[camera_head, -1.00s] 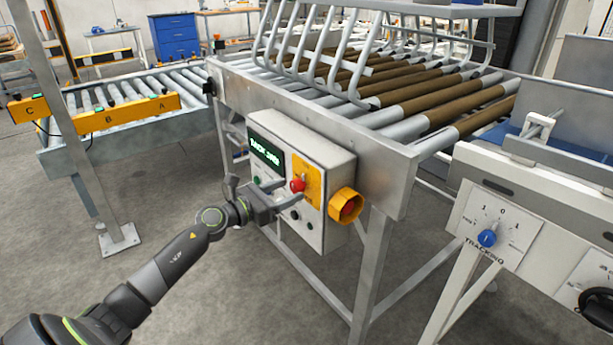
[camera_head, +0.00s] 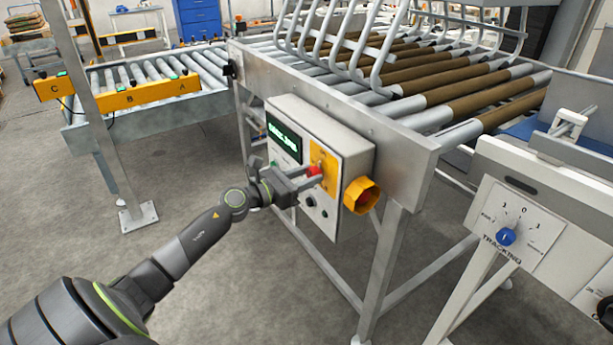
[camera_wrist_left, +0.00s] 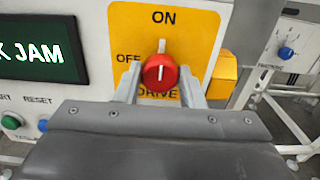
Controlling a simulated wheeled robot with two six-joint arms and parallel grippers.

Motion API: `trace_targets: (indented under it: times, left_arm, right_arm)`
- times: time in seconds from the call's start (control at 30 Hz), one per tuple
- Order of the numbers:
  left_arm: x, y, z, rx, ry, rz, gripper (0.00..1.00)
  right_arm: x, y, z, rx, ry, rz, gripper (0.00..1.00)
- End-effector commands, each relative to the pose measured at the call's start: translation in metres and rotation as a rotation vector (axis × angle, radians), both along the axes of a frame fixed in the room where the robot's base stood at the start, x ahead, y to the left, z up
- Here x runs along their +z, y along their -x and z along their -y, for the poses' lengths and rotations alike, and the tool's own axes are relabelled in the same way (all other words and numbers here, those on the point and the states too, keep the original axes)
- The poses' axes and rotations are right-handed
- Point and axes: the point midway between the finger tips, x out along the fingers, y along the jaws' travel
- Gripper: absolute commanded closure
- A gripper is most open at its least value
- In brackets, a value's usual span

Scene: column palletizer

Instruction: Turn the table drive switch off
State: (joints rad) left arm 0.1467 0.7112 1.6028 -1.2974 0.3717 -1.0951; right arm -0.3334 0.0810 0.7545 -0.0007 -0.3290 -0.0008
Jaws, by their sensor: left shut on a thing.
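The table drive switch is a red rotary knob (camera_wrist_left: 160,73) on a yellow plate (camera_wrist_left: 190,28) marked ON above, OFF at left and DRIVE below. Its white line is upright, toward ON. The knob also shows in the head view (camera_head: 314,171), on the front of the grey control box (camera_head: 349,146). My left gripper (camera_head: 312,174) is shut on the knob, with a finger on each side of it in the left wrist view (camera_wrist_left: 160,80). My right gripper is not in view.
A yellow housing (camera_head: 361,196) with a red centre juts out beside the switch. A lit display (camera_wrist_left: 38,50) ends in "K JAM", with a green button (camera_wrist_left: 12,122) below it. The blue TRACKING knob (camera_head: 506,237) is on a separate panel at right.

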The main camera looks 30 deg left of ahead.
Motion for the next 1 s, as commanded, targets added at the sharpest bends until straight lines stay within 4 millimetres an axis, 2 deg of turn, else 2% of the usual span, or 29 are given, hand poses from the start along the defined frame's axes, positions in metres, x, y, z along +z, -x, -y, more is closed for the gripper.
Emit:
trace_targets:
  times: [0.37,0.67,1.0]
  left_arm:
    - [0.003,0.0,0.0,0.0,0.14,-0.059,0.87]
    - [0.004,-0.001,-0.001,0.0,0.389,-0.161,0.87]
    - [0.004,-0.001,-0.001,0.001,0.688,-0.285,0.87]
  right_arm:
    - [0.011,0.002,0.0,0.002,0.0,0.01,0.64]
    - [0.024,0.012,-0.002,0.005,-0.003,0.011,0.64]
    - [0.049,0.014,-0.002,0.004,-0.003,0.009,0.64]
